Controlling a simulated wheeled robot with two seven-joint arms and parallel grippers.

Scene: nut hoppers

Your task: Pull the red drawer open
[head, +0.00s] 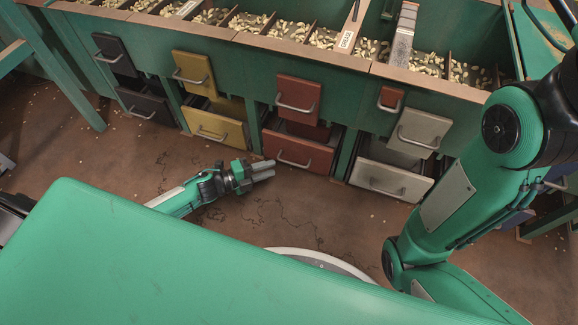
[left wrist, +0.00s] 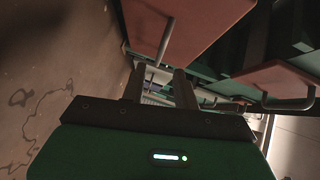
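The red drawer (head: 306,150) is the lower red front in the head view, below a red flap (head: 299,95). Its grey bar handle (head: 293,161) runs along the front. My left gripper (head: 264,170) is open and empty, with its fingers at the lower left of the drawer front. In the left wrist view, the two fingers (left wrist: 160,86) are parted. The red drawer front (left wrist: 200,22) and its handle (left wrist: 166,40) lie past the fingertips, apart from them. The red flap also shows there (left wrist: 268,78). My right gripper is out of view.
Yellow (head: 220,127) and black (head: 146,106) drawers stand to the left, and a white drawer (head: 390,180) to the right. Hopper bins of nuts (head: 270,24) run above. The brown floor (head: 120,165) before the drawers is mostly clear, with cracks and scattered nuts.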

